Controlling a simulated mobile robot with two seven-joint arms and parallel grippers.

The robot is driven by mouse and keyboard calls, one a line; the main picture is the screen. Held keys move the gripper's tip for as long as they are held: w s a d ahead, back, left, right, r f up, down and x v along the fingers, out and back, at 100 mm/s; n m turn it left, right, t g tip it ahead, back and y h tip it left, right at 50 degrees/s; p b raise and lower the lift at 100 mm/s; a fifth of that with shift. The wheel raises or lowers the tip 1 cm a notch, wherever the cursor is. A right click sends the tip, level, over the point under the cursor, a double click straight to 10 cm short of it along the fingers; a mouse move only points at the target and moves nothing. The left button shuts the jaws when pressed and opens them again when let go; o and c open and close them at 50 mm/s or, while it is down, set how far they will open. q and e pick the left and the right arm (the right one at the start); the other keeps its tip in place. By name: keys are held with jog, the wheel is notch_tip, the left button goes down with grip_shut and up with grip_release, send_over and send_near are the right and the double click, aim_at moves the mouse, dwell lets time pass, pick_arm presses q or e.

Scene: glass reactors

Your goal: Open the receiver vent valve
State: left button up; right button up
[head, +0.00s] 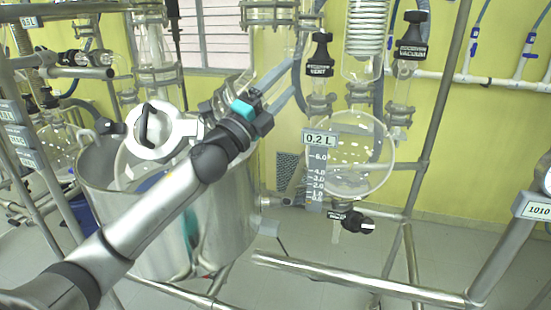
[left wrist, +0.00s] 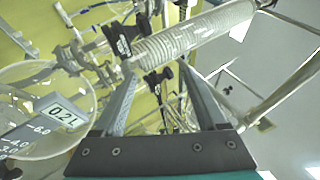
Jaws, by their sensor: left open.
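The receiver vent valve (head: 320,56) has a black handle with a VENT label, on glass left of the coiled condenser in the head view. In the left wrist view, a black labelled handle that appears to be this valve (left wrist: 120,38) is up and left of the fingers. My left gripper (head: 290,78) is open and empty, just left of the valve, its fingers pointing towards it. Its fingers (left wrist: 158,72) show apart in the left wrist view, with a second black handle between them. My right gripper is not in view.
The vacuum valve (head: 411,49) stands right of the condenser coil (head: 366,40). The round glass receiver (head: 370,155) with a 0.2 L tag hangs below. A steel vessel (head: 240,225) is under my left arm. Metal frame posts stand around the glassware.

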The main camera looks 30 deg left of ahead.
pick_arm(q)
notch_tip(320, 180, down, 15)
jog(key=s+n+g+y, duration=0.2)
jog(key=n+y, duration=0.5)
jog(key=n, duration=0.4)
jog(key=shift+s+f+n+g+y, duration=0.15)
jog(key=shift+s+n+g+y, duration=0.25)
jog(key=shift+g, duration=0.5)
